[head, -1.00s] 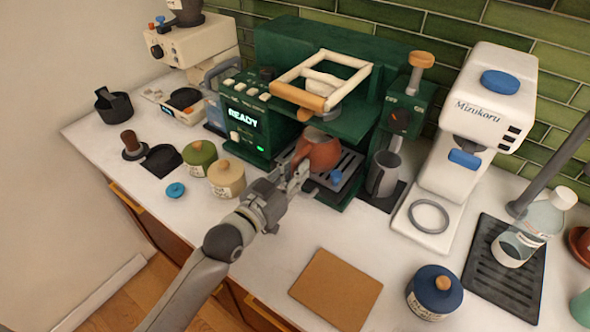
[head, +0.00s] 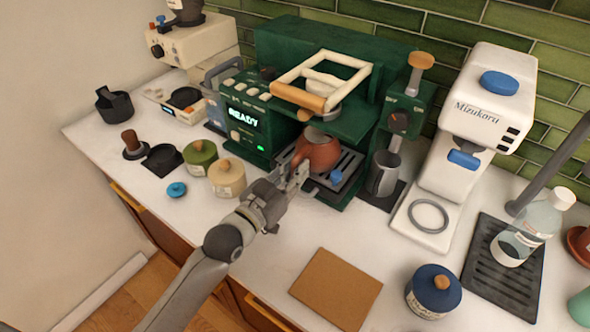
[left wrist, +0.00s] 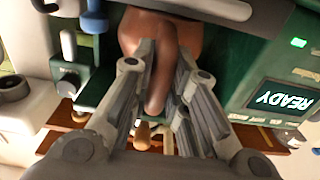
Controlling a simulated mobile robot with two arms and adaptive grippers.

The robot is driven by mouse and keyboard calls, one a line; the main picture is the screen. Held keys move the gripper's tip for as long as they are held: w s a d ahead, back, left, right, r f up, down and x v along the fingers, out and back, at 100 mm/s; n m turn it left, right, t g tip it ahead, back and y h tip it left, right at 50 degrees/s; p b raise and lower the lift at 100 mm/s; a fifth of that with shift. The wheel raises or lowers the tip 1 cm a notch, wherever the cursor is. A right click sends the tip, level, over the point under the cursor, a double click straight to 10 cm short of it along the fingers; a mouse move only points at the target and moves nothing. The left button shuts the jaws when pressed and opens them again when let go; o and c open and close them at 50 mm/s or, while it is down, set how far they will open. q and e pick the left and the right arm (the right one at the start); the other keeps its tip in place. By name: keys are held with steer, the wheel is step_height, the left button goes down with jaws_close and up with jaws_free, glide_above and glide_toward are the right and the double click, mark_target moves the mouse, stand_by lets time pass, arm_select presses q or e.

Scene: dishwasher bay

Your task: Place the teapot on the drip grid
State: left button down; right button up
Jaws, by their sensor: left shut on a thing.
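The teapot (head: 318,150) is reddish brown and stands at the drip grid (head: 347,168) of the green espresso machine, under the machine's head. Whether its base touches the grid is hidden. My left gripper (head: 299,174) comes in from the front and is shut on the teapot's handle. In the left wrist view, the fingers (left wrist: 158,85) close around the brown handle, and the teapot's body (left wrist: 182,38) shows beyond them. My right gripper is not in view.
The green espresso machine (head: 252,118) surrounds the teapot, with a cream-handled frame (head: 345,62) above. A grey metal jug (head: 384,175) stands close to the right. Lidded jars (head: 227,178) stand at left.

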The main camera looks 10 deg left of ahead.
arm_select(q)
steer(key=shift+f, duration=0.2)
stand_by(0.6)
steer(key=c, duration=1.3)
jaws_free()
steer(key=shift+f, duration=0.2)
steer(key=v, duration=1.2)
steer(key=shift+r, duration=0.15)
steer(key=shift+s+a, duration=0.1)
